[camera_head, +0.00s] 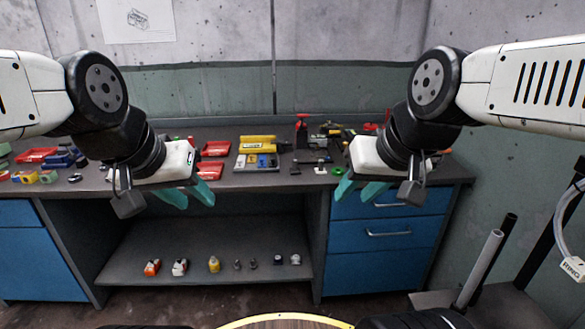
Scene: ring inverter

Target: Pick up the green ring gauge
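A small green ring-like item (337,171), which looks like the green ring gauge, lies on the dark workbench top (285,181) right of centre. It is too small to show its shape clearly. My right gripper (358,192) hangs just right of it in the picture, in front of the bench edge, with its teal fingers apart and nothing between them. My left gripper (188,196) is in front of the bench at left of centre, well away from the green item. Its teal fingers are apart and empty.
Red trays (216,148), a yellow-and-grey block set (257,155), a red-topped tool (302,130) and a small black-and-grey tool (311,160) crowd the bench. Blue drawers (385,234) stand below right. A lower shelf (205,245) holds several small items. A wall backs the bench.

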